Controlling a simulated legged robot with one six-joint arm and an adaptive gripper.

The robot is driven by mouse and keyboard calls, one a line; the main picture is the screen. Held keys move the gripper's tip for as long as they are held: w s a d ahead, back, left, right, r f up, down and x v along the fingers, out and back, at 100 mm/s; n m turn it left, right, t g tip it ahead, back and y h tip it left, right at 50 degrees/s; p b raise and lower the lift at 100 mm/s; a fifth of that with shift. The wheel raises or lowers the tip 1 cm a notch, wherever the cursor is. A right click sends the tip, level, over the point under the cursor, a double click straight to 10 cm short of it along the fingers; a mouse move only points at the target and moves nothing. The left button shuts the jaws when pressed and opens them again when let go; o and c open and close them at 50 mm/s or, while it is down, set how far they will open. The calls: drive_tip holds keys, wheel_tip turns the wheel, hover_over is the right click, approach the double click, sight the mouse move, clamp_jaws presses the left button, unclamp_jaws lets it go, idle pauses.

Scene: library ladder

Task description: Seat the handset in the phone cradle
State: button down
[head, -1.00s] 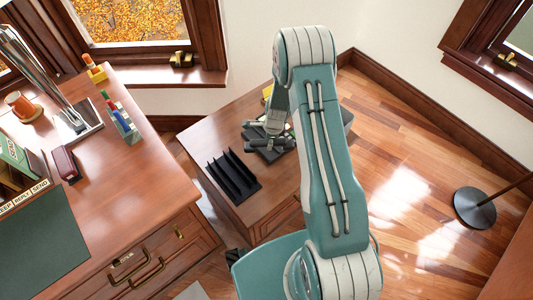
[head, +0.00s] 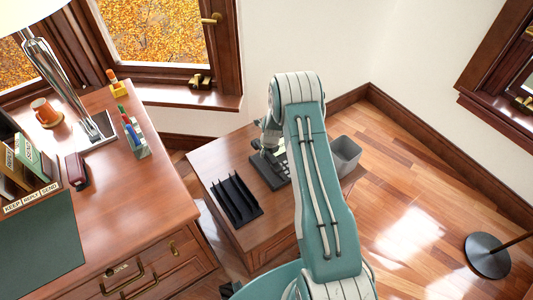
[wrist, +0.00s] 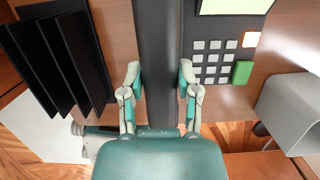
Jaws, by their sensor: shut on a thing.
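The handset is a long dark bar (wrist: 156,50) running upright through the middle of the wrist view. My gripper (wrist: 159,80) has a finger on each side of it and is shut on it. The phone (wrist: 212,86) lies right beside the handset in that view, with pale keys, a green key, an orange key and a light screen. The handset covers the phone's left side, so the cradle is hidden and I cannot tell whether the two touch. In the head view the dark phone (head: 268,172) shows partly under my gripper (head: 262,152), and my arm hides its right part.
A black slotted rack (head: 235,199) stands left of the phone on the low wooden cabinet (head: 212,160). A grey bin (head: 345,153) is to the right.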

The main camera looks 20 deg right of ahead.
drive_tip(key=shift+d+f, duration=0.15)
drive_tip(key=shift+f, duration=1.25)
drive_tip(key=shift+s+x, duration=0.15)
drive_tip(key=shift+x, duration=0.6)
drive_tip(key=shift+s+x, duration=0.15)
drive_tip(key=shift+x, duration=0.55)
drive_tip(key=shift+s+x, duration=0.2)
drive_tip(key=shift+x, duration=0.85)
drive_tip(key=shift+c, duration=1.3)
unclamp_jaws()
drive_tip(key=shift+f, duration=0.1)
drive_tip(key=v, duration=1.2)
drive_tip(key=shift+d, duration=0.1)
